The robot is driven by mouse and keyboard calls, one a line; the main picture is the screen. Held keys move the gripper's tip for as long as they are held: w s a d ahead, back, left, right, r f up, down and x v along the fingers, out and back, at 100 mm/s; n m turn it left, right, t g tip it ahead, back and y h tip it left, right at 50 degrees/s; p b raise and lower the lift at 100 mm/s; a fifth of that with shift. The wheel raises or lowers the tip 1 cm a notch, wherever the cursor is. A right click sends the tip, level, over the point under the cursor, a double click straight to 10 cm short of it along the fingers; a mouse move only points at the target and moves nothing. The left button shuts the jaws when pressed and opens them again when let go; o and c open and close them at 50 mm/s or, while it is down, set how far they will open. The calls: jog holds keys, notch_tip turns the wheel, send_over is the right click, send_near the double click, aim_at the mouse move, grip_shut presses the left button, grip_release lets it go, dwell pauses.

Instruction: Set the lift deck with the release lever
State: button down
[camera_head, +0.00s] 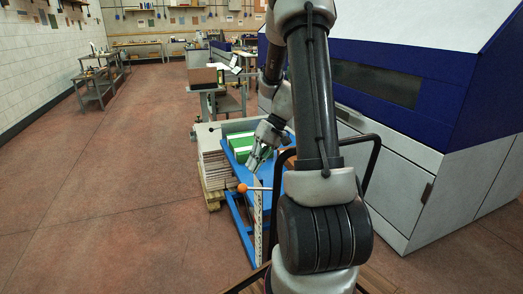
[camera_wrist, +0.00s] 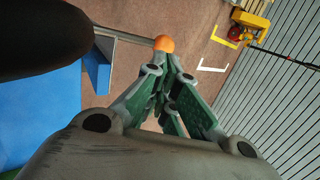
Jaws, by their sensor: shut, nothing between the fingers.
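The release lever has an orange ball knob (camera_head: 242,188) on a thin grey rod, standing out to the left of an upright white marked strip (camera_head: 258,222). In the wrist view the knob (camera_wrist: 164,43) is just beyond my fingertips, and its rod runs off to the left. The blue lift deck (camera_head: 229,154) is behind the lever in the head view; a blue surface (camera_wrist: 38,115) fills the left of the wrist view. My gripper (camera_head: 252,169) is shut and empty, slightly above and behind the knob in the head view. I cannot tell whether it touches the knob.
A green and white block (camera_head: 239,146) lies on the deck. A stack of boards (camera_head: 213,163) on a pallet stands left of it. A large blue and white machine (camera_head: 410,110) closes off the right.

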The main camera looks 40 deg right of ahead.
jog(key=shift+x, duration=2.1)
